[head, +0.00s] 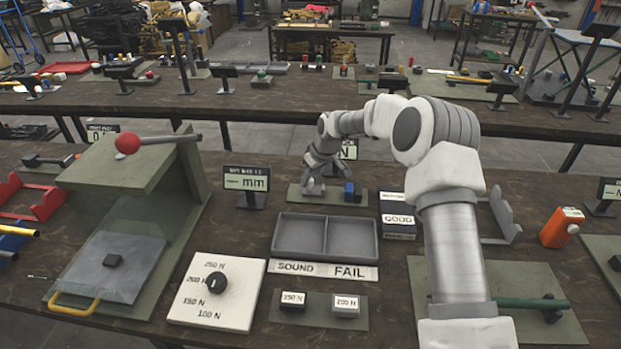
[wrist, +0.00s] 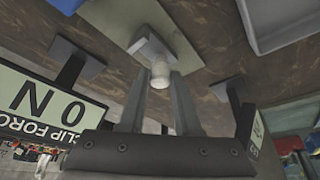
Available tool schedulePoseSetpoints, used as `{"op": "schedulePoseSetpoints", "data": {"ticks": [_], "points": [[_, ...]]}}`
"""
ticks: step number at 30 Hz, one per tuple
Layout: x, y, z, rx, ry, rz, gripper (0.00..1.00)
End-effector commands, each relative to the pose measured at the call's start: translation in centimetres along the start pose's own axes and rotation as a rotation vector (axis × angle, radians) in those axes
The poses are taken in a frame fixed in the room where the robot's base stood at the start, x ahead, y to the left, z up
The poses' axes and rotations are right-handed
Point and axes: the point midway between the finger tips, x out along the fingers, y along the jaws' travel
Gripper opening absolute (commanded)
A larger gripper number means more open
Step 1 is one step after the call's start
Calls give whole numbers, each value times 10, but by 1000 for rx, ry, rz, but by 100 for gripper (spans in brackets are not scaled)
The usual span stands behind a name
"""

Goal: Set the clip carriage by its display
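My gripper (head: 314,186) is low over a small green plate (head: 296,196) behind the grey tray. In the wrist view my gripper (wrist: 161,75) has its two fingers apart, one on each side of a pale cylindrical knob (wrist: 160,74). The knob stands on a grey block (wrist: 150,46); I cannot tell whether the fingers press on it. A blue block (head: 349,191) sits at the plate's right end. The clip force display (wrist: 40,108) reads "0 N", upside down in the wrist view. In the head view my arm partly hides this display (head: 349,150).
A two-compartment grey tray (head: 325,257) is empty, with a SOUND/FAIL strip (head: 322,271) in front. A GOOD box (head: 398,222) stands to its right. A mm display (head: 246,182) shows dashes. A force dial plate (head: 216,291) and a press with a red-knobbed lever (head: 128,143) are left.

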Motion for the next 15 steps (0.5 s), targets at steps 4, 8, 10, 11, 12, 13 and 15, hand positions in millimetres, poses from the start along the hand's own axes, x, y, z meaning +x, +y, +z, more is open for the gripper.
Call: {"op": "schedulePoseSetpoints", "data": {"ticks": [4, 8, 10, 11, 12, 13, 15], "points": [[0, 0, 0, 0, 0, 0, 0], [0, 0, 0, 0, 0, 0, 0], [0, 0, 0, 0, 0, 0, 0], [0, 0, 0, 0, 0, 0, 0], [0, 0, 0, 0, 0, 0, 0], [0, 0, 0, 0, 0, 0, 0], [0, 0, 0, 0, 0, 0, 0]]}}
